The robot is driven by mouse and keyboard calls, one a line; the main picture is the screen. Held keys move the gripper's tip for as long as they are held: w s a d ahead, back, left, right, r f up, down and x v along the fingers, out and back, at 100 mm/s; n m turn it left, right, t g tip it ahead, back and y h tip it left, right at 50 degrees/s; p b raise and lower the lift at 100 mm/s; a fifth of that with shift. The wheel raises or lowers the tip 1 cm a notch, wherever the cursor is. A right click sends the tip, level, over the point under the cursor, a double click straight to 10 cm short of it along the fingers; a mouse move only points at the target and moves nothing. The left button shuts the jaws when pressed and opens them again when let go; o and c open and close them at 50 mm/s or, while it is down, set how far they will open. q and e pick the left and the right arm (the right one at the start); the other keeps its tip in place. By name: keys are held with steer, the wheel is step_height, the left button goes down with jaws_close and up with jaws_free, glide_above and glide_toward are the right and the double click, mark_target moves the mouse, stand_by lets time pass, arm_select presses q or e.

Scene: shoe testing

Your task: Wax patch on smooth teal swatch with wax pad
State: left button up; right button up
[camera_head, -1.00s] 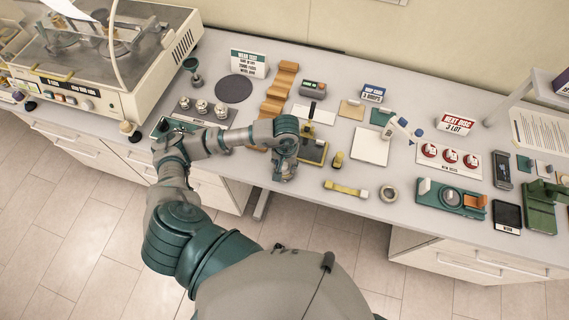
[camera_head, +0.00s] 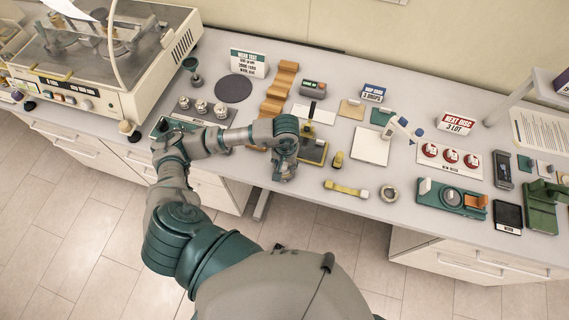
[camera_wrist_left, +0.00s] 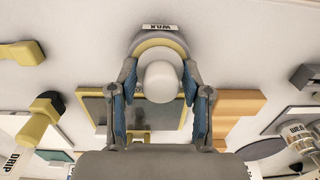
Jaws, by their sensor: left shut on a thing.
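My left gripper (camera_wrist_left: 160,105) is shut on the wax pad (camera_wrist_left: 160,82), with a blue-lined finger on each side of its pale round knob. The pad has a yellowish rim and a "WAX" label at the top of the wrist view. Below it in that view lies a dark tray (camera_wrist_left: 91,109) with a yellow edge. In the head view my left gripper (camera_head: 284,172) is over the front part of the bench and hides the pad. My right gripper is not in view.
Wooden steps (camera_head: 279,90) stand behind my left wrist. A big machine (camera_head: 110,60) fills the left end.

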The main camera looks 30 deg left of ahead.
arm_select(q)
steer(key=shift+b, duration=0.3)
stand_by(0.7)
stand_by(0.4)
steer(key=shift+r+p, duration=1.4)
steer(key=shift+r, duration=2.05)
steer(key=shift+w, duration=0.1)
